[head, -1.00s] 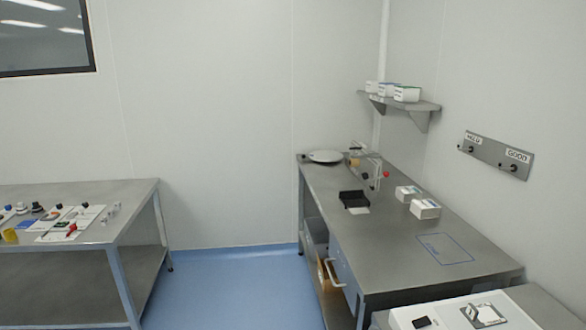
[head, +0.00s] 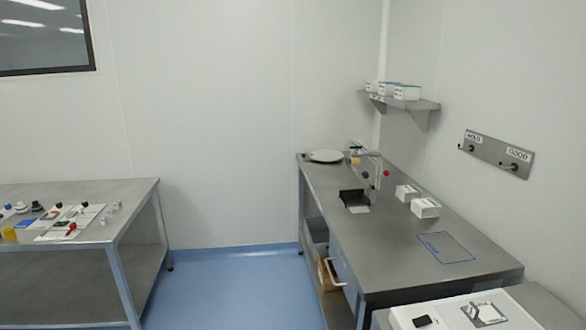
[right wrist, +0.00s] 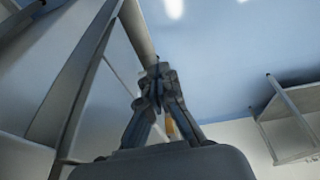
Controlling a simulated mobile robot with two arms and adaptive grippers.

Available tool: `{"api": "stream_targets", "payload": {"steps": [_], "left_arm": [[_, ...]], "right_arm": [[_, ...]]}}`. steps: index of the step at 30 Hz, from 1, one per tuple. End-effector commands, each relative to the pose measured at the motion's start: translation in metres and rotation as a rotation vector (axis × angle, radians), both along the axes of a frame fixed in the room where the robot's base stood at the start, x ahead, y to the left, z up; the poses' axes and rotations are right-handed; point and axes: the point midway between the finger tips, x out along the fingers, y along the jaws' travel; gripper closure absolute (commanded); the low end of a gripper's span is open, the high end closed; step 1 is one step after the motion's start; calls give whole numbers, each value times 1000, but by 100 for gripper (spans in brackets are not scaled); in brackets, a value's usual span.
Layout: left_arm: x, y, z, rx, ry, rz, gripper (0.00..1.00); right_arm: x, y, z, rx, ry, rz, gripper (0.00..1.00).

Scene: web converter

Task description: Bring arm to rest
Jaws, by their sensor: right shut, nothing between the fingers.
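My right gripper (right wrist: 158,92) shows in the right wrist view with its fingers together and nothing held between them. A grey post or table leg stands close beyond the fingertips in that view; I cannot tell whether they touch. Blue floor (right wrist: 220,60) lies behind the gripper. Neither of my arms shows in the head view, and my left gripper is in neither view.
In the head view a steel bench (head: 400,245) at right holds white boxes (head: 425,208), a black tray (head: 352,198) and a round white plate (head: 325,156). A steel table (head: 130,195) with small items stands at left. Blue floor (head: 235,285) between them is clear.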

Motion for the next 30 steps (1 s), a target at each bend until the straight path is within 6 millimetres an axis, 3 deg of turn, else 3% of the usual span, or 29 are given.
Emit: {"api": "stream_targets", "payload": {"steps": [1,8,12,18,24,30], "left_arm": [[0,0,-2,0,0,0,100],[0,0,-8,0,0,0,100],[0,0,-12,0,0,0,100],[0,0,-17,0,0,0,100],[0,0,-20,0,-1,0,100],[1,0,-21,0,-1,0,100]], "right_arm": [[-2,0,-24,-1,16,2,100],[-22,-1,-140,-6,62,12,100],[-52,-6,-208,-10,92,18,100],[-114,-16,-286,-15,134,29,100],[-172,-27,-328,-21,164,36,100],[-198,-32,-340,-22,174,40,100]]}}
